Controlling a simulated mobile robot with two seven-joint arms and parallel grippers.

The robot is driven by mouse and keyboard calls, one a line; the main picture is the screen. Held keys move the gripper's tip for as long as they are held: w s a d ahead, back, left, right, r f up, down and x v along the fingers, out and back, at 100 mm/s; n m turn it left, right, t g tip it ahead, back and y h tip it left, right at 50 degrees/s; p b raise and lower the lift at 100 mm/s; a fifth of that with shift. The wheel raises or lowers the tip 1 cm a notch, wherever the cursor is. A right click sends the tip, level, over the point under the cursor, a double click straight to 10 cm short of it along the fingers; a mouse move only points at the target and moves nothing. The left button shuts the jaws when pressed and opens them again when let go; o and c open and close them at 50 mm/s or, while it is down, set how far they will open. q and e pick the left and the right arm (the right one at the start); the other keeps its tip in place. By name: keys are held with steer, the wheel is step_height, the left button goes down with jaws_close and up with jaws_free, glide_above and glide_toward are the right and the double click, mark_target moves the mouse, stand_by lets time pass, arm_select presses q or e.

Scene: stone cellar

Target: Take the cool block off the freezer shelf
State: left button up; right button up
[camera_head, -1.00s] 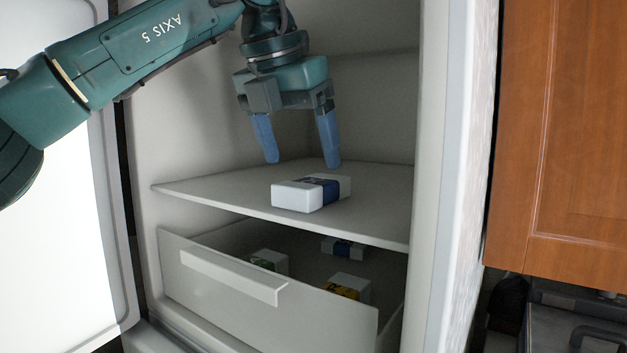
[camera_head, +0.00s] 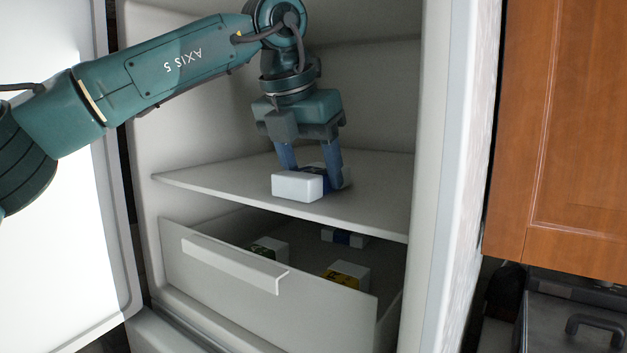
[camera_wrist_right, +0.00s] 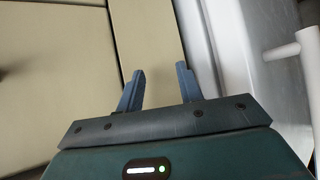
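The cool block (camera_head: 298,186), white with a dark blue band, lies flat on the freezer shelf (camera_head: 230,180), near its front edge. My left gripper (camera_head: 311,178) is down over it from above. One blue finger is behind the block and the other at its right, front side, so the fingers straddle the blue band. The fingers are apart by about the block's width; whether they touch it I cannot tell. In the right wrist view my right gripper (camera_wrist_right: 160,88) is open with nothing between its fingers.
Below the shelf a drawer (camera_head: 230,265) is pulled out, with several similar packs such as a yellow-marked one (camera_head: 347,274). The freezer door (camera_head: 60,250) stands open at left. A wooden cabinet (camera_head: 560,130) is at right.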

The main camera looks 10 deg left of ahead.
arm_select(q)
steer(key=c, duration=0.7)
steer(key=shift+o, duration=0.2)
steer(key=shift+r, duration=0.15)
